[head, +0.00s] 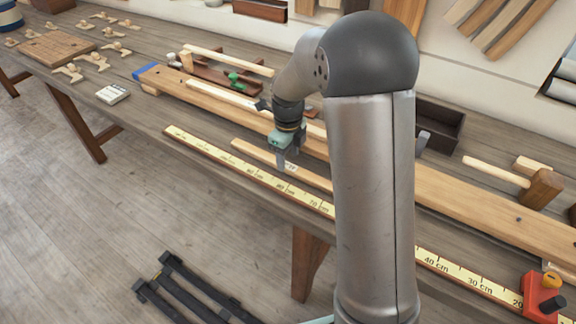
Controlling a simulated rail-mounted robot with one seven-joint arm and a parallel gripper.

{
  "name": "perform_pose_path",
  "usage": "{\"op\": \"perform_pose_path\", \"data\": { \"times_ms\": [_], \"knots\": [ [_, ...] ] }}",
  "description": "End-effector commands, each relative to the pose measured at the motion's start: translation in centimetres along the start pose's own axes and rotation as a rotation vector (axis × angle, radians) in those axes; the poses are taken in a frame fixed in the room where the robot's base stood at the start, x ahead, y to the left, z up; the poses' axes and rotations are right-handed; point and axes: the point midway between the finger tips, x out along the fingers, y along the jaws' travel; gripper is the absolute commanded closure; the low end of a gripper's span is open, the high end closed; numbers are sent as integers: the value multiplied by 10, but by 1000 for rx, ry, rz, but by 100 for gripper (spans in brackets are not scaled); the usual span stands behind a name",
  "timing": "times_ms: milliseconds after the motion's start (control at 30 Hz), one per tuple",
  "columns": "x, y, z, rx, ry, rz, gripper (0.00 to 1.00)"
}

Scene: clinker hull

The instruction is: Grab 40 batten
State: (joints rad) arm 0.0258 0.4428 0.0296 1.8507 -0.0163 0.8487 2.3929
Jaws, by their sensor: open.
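A pale wooden batten (252,151) lies on the bench between the yellow measuring strip and the long plank. Its left end is in view, and its right part passes behind my arm. A small pale label with dark marks shows on it beside my gripper, too small to read. My gripper (282,163) is over this batten, fingers pointing down, and looks empty. I cannot tell whether the fingertips touch the batten or stand just above it.
The yellow measuring strip (215,158) runs along the bench's front edge. A long plank (455,200) lies behind. A mallet (540,188), a dark open box (440,125) and a red tool (541,298) are at right. Small wooden pieces and a board (57,48) are at far left.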

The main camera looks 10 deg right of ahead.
Motion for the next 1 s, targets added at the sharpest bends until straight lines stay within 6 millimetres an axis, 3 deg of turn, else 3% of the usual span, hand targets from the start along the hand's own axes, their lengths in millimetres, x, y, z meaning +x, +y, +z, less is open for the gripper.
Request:
{"op": "perform_pose_path", "data": {
  "times_ms": [200,467,667,1000],
  "knots": [
    [26,1,0,-1,1,1,47],
    [29,0,0,0,0,0,47],
    [29,0,0,0,0,0,98],
    [27,0,0,-1,-1,-2,98]
  ]
}}
